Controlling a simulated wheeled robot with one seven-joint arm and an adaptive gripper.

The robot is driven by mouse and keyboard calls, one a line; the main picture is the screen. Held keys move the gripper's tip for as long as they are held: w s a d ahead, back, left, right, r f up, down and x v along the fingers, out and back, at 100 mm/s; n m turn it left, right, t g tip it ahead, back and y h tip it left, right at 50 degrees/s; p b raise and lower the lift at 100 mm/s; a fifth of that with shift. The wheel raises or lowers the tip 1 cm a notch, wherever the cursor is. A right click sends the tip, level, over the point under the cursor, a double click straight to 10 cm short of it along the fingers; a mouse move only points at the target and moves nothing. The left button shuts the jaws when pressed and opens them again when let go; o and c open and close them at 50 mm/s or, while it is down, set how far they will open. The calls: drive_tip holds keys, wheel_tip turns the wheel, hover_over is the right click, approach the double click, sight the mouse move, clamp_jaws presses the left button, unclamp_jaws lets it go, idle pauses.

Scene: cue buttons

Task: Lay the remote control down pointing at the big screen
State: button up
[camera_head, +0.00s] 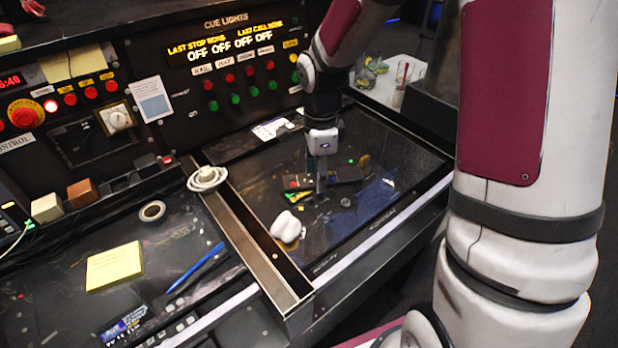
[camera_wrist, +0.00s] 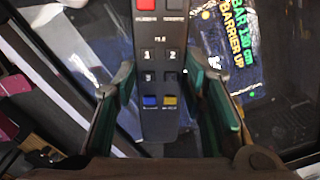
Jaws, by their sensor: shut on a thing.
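The remote control (camera_wrist: 160,85) is a long dark bar with a red button, numbered keys and blue and yellow buttons. In the wrist view it runs lengthwise between my fingers. My gripper (camera_head: 320,188) is shut on it, pointing down over the dark glossy panel (camera_head: 412,160) on the right of the desk. In the head view the remote (camera_head: 346,174) lies roughly left to right, partly hidden by the fingers; I cannot tell if it touches the panel. Lit yellow text (camera_wrist: 238,35) shows beside it in the wrist view. I cannot tell which surface is the big screen.
The upright console carries a lit cue display (camera_head: 225,48). A white crumpled lump (camera_head: 287,227) lies left of the gripper. A coiled white cable (camera_head: 207,179), tape roll (camera_head: 152,211), yellow notes (camera_head: 114,266) and blue pen (camera_head: 196,267) are farther left.

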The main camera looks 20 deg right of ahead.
sight(308, 179)
drive_tip(key=w, duration=0.1)
drive_tip(key=w+a, duration=0.1)
drive_tip(key=shift+w+a+f, duration=0.15)
drive_tip(key=shift+w+a, duration=0.1)
drive_tip(key=shift+w, duration=0.05)
drive_tip(key=shift+f, duration=1.75)
drive_tip(key=shift+f, duration=0.1)
drive_tip(key=o, duration=1.3)
drive_tip(key=shift+c, duration=0.2)
